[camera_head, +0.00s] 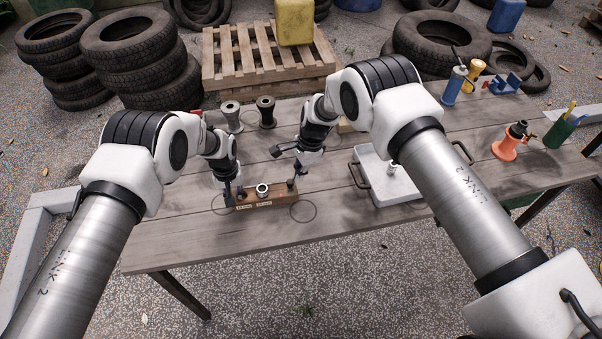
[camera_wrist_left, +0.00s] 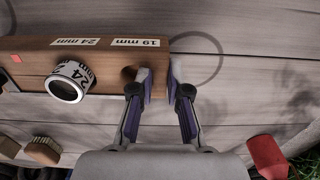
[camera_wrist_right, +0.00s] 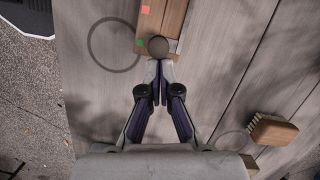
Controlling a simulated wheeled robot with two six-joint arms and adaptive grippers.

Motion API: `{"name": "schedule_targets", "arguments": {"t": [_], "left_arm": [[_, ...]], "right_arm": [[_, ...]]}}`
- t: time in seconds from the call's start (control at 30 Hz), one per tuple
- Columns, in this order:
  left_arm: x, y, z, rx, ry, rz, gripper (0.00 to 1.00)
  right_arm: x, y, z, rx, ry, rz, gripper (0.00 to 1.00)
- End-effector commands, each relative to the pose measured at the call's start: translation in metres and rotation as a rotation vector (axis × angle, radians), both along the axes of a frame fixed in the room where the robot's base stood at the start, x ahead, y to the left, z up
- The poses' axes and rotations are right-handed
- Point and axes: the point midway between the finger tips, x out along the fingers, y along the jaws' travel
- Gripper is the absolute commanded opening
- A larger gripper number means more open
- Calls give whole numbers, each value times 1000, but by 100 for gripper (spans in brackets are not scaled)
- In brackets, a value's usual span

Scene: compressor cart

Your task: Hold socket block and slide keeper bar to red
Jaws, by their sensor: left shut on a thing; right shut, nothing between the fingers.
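The wooden socket block (camera_head: 275,200) lies on the table, with "19 mm" and "24 mm" labels; it also shows in the left wrist view (camera_wrist_left: 100,58). A metal socket marked 24 (camera_wrist_left: 68,82) stands in it, beside an empty hole. My left gripper (camera_wrist_left: 158,80) is shut on the block's 19 mm end. In the right wrist view a dark round knob (camera_wrist_right: 158,47), apparently the keeper bar's, sits at the block's other end, beside a green mark (camera_wrist_right: 140,42); a red mark (camera_wrist_right: 146,9) is farther along. My right gripper (camera_wrist_right: 158,68) is shut and empty, its tips at the knob; contact is unclear.
Two spools (camera_head: 266,112) stand behind the block. A white tray (camera_head: 372,168) with handles lies to the right. A wooden brush-like piece (camera_wrist_right: 272,131) lies near my right gripper. The table in front of the block is clear.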

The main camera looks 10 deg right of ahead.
Motion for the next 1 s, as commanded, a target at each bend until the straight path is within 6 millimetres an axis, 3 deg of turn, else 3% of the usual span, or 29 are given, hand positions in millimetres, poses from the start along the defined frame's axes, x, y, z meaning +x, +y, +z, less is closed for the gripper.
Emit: {"name": "schedule_targets", "arguments": {"t": [0.2,0.53,0.67,0.83,1.0], "left_arm": [[0,0,0,0,0,0,0],[0,-1,0,-1,-1,0,0],[0,-1,0,-1,-1,0,0],[0,-1,0,-1,0,0,0],[0,-1,0,-1,0,0,0]], "right_arm": [[0,28,-1,0,0,2,0],[0,30,0,2,1,0,0],[2,23,0,1,0,-1,0],[10,-8,0,2,1,-5,0],[14,-19,41,0,-3,-1,0]]}}
